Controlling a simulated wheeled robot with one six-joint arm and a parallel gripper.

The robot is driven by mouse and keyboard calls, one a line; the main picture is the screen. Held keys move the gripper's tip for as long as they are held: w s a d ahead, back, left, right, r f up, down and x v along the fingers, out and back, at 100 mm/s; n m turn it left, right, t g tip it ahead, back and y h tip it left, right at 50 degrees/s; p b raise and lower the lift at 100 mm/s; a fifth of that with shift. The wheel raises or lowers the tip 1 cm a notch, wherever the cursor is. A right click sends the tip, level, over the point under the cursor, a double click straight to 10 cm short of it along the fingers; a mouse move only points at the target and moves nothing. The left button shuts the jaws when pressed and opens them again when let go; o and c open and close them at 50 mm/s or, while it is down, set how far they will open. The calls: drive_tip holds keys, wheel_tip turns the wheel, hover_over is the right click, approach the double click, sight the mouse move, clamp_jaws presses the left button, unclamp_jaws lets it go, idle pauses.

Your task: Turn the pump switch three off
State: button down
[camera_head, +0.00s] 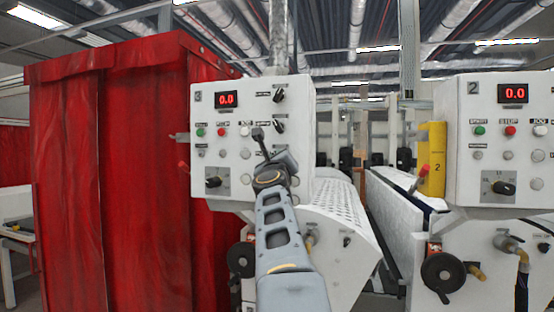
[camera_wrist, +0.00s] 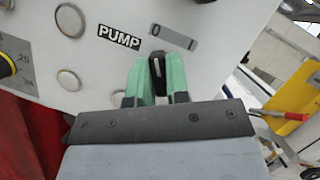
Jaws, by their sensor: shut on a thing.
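The white control panel marked 3 (camera_head: 236,175) stands in the middle of the head view, beside the red curtain. In the wrist view a PUMP label (camera_wrist: 119,37) is on the panel, and a black switch knob (camera_wrist: 157,64) with a pale line sits to its lower right. My gripper (camera_wrist: 158,78) has its two green fingers on either side of this knob and is shut on it. In the head view my gripper (camera_head: 281,163) is at the panel's right side, and the pump switch is hidden behind it.
Two other black knobs (camera_head: 279,95) (camera_head: 279,125) sit just above my gripper. Coloured buttons (camera_head: 222,132) lie to the left. A red curtain (camera_head: 120,175) hangs at the left. Panel 2 (camera_head: 500,150) and a yellow post (camera_head: 432,158) stand at the right.

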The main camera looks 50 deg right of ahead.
drive_tip(key=shift+f, duration=0.1)
drive_tip(key=c, duration=1.1)
unclamp_jaws()
drive_tip(key=b+v, duration=0.3)
drive_tip(key=v, duration=1.1)
